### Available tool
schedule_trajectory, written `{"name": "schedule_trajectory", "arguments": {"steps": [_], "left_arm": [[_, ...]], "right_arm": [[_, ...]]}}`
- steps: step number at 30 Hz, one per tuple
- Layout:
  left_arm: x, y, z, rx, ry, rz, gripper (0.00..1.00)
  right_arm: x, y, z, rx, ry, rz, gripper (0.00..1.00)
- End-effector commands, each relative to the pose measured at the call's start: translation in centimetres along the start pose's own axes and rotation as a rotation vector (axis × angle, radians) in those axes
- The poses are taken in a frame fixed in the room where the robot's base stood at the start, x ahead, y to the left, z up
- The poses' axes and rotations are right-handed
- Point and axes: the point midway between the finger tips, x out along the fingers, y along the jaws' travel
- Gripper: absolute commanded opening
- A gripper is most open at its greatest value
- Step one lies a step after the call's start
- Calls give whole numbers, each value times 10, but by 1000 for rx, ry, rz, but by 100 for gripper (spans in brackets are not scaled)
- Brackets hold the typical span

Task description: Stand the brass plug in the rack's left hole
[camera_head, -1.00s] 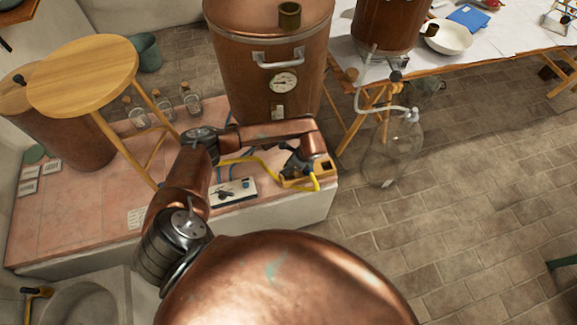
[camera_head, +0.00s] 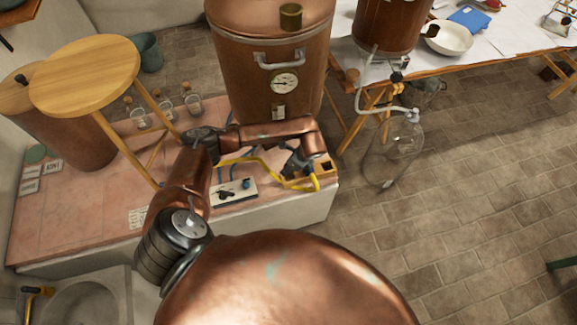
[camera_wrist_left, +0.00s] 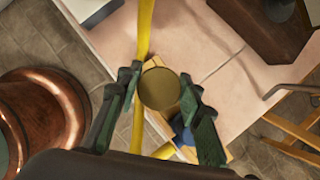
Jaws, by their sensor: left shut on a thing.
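The brass plug (camera_wrist_left: 160,88) is a round, dull-gold piece seen end-on in the left wrist view. My left gripper (camera_wrist_left: 162,99) is shut on it, with one green-black finger on each side. In the head view my left gripper (camera_head: 297,162) is over the small wooden rack (camera_head: 326,178) on the stone bench. A dark square hole shows at the rack's right side; my gripper hides its left part. Part of the rack (camera_wrist_left: 152,63) also shows behind the plug in the left wrist view. I cannot tell whether the plug is in a hole. My right gripper is out of view.
A yellow hose (camera_head: 262,162) runs beside the rack. A white switch box (camera_head: 234,192) stands left of it. The large copper vessel (camera_head: 262,75) stands close behind my forearm. The bench edge is just right of the rack, with a glass bottle (camera_head: 393,155) beyond.

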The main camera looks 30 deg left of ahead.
Motion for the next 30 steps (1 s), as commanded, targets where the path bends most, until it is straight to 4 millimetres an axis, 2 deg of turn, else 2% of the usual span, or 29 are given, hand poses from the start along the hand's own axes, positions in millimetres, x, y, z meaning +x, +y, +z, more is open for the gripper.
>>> {"name": "schedule_trajectory", "arguments": {"steps": [30], "left_arm": [[11, 0, -5, 0, 0, 0, 6]], "right_arm": [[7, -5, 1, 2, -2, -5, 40]]}}
